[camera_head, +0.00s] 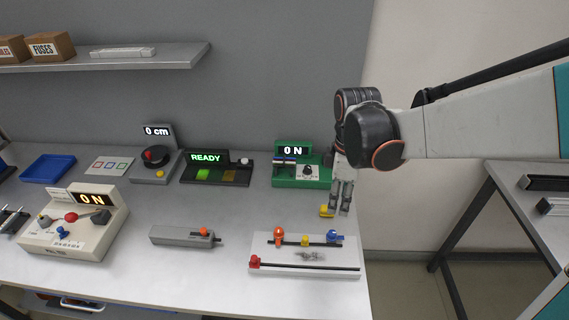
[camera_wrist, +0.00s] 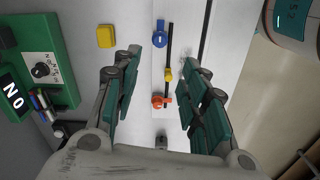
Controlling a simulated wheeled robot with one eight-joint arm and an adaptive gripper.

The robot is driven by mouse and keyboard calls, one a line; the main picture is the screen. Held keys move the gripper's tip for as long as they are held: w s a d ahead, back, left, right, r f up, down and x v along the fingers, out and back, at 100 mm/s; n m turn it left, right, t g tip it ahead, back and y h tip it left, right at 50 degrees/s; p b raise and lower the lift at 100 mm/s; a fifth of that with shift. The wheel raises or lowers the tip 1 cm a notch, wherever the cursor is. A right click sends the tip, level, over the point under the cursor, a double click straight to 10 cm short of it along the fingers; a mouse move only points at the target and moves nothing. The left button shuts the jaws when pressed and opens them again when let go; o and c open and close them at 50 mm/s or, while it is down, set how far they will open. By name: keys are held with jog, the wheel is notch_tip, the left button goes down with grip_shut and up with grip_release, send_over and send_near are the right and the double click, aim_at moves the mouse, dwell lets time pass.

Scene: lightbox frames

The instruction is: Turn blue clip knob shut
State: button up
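The white board (camera_head: 290,254) lies at the table's front right, with an orange clip (camera_head: 278,236), a yellow clip (camera_head: 305,240) and a blue clip (camera_head: 336,239) along a dark rail. In the wrist view the blue clip knob (camera_wrist: 160,39) is at the top centre, past the yellow clip (camera_wrist: 168,75) and the orange clip (camera_wrist: 159,101). My gripper (camera_head: 340,212) points down above the table's right side, behind the blue clip in the head view. In the wrist view my gripper (camera_wrist: 160,65) is open and empty, its fingers either side of the clip row.
A yellow block (camera_head: 326,211) lies beside my fingers. A green ON box (camera_head: 300,174) stands behind it. The table's right edge is close.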

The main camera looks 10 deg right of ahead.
aim_at(333, 232)
notch_tip(333, 232, down, 13)
jog(key=b, duration=0.4)
jog(key=shift+f+b, duration=0.15)
jog(key=shift+b, duration=0.2)
grip_shut()
